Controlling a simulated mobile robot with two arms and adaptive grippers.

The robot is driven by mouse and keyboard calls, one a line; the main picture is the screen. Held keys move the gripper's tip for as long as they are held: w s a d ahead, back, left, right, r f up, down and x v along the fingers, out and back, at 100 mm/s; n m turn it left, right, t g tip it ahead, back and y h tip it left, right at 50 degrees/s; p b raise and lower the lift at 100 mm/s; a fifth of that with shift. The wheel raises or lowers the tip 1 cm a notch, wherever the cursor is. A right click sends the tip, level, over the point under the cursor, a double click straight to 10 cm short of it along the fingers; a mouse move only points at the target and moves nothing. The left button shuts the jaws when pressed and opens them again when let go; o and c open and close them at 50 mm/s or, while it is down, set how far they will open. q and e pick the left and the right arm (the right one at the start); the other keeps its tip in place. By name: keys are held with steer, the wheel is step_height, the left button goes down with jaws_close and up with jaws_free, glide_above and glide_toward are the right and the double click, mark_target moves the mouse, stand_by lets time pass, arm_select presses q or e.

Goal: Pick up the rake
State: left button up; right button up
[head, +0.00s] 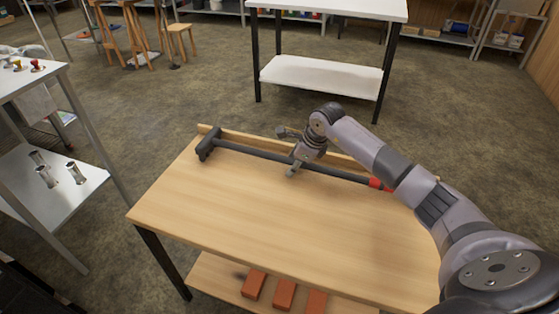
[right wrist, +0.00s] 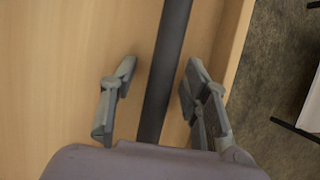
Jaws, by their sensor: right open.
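The rake (head: 245,153) lies along the far side of the wooden table. Its dark head (head: 208,143) is at the left end, and a red part of the handle (head: 376,184) shows near my right arm, which hides what is beyond. My right gripper (head: 288,152) is over the handle, closer to the head than to the red part. In the right wrist view the open fingers (right wrist: 161,75) stand on either side of the dark handle (right wrist: 165,60), with gaps between them and it. My left gripper is not in view.
The wooden table (head: 230,210) has a raised back edge beside the rake, and its front is clear. Orange bricks (head: 284,293) lie on its lower shelf. A shelf unit with metal cylinders (head: 76,173) stands left; a white table (head: 335,8) stands beyond.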

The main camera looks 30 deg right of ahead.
jaws_close()
stand_by(0.4)
steer(key=shift+r, duration=0.1)
